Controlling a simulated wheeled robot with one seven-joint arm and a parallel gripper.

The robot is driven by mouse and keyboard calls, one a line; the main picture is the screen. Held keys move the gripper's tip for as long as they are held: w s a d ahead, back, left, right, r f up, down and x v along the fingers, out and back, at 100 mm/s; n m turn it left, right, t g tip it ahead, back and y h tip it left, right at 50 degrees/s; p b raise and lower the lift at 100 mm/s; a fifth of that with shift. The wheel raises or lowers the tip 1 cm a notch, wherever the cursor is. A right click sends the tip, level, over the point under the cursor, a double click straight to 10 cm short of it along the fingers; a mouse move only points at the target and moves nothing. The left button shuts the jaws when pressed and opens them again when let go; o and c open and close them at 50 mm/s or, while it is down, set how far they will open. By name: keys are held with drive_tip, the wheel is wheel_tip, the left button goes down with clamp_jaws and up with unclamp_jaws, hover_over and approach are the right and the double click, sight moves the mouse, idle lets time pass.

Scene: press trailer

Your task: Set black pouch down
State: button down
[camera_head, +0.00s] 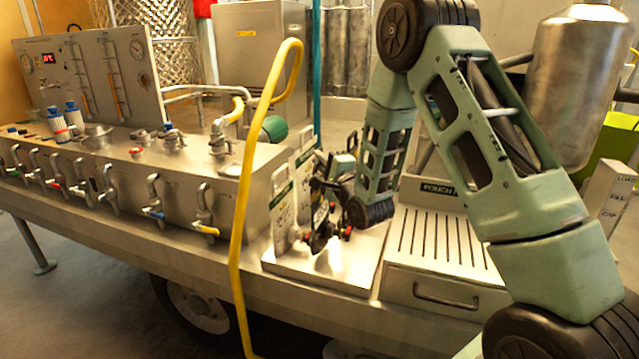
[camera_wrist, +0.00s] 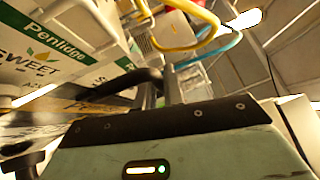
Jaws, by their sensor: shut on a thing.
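The black pouch (camera_head: 321,224) hangs in my gripper (camera_head: 327,185), low over the right part of the steel trailer deck. It looks tilted and mostly edge-on, with small red parts near its lower end. Whether its bottom touches the tray (camera_head: 345,279) cannot be told. In the wrist view my dark fingers (camera_wrist: 168,92) point away from the camera and are partly hidden. White pouches stand just left of and behind my gripper, one in front (camera_head: 284,212) and one farther back (camera_head: 306,165).
A slotted drain rack (camera_head: 437,238) with a drawer and a POUCH sign stands right of the tray. A yellow hose (camera_head: 239,225) loops up at the left, near a steel manifold (camera_head: 140,185) with several taps. A white carton (camera_head: 609,200) is at far right.

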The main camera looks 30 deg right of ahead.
drive_tip(key=shift+f, duration=2.2)
drive_tip(key=shift+f, duration=0.2)
drive_tip(key=c, duration=1.5)
unclamp_jaws()
